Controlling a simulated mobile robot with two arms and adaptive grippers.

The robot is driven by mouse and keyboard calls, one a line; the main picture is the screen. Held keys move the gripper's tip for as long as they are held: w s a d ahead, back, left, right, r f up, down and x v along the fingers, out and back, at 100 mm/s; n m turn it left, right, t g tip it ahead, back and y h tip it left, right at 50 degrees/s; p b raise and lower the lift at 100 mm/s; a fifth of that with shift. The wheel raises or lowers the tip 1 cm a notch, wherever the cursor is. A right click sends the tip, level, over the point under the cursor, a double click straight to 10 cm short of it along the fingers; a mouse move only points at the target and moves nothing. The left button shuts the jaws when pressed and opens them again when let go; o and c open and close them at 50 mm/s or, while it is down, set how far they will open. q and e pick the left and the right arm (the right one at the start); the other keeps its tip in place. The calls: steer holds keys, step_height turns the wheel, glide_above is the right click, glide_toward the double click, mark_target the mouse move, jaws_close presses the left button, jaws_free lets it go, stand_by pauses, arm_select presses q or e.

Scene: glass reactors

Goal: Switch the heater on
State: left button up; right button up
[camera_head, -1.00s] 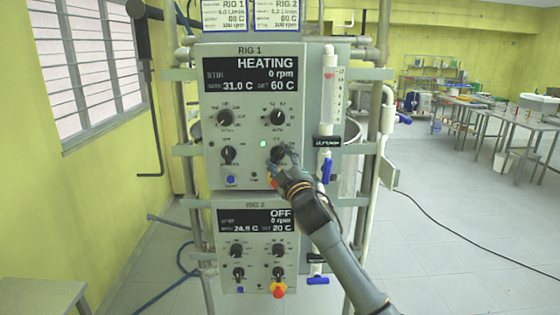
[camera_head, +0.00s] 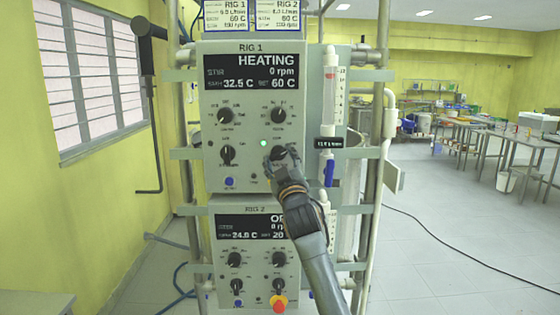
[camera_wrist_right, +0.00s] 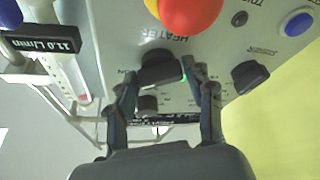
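The RIG 1 control panel (camera_head: 245,120) stands upright on the frame. Its display (camera_head: 251,71) reads HEATING, 0 rpm, 32.5 C and set 60 C. A small green light (camera_head: 264,143) is lit on the panel. The black heater knob (camera_wrist_right: 160,68), by the HEATER label in the right wrist view, lies crosswise between my right fingertips. My right gripper (camera_wrist_right: 163,72) has a finger on either side of the knob, with a narrow gap showing on one side. In the head view my right gripper (camera_head: 280,156) covers most of that knob. My left gripper is out of view.
The RIG 2 panel (camera_head: 225,268) hangs below, partly behind my right arm. A red emergency button (camera_wrist_right: 190,10) is close to the heater knob in the right wrist view. A flow tube (camera_head: 330,98) with a blue valve (camera_head: 329,172) stands right of the panel.

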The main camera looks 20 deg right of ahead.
steer(key=shift+o, duration=1.1)
steer(key=shift+s, duration=0.1)
steer(key=d+v, duration=0.1)
steer(key=v, duration=1)
steer(key=shift+s+a, duration=0.4)
steer(key=shift+a, duration=0.1)
steer(key=shift+f, duration=0.25)
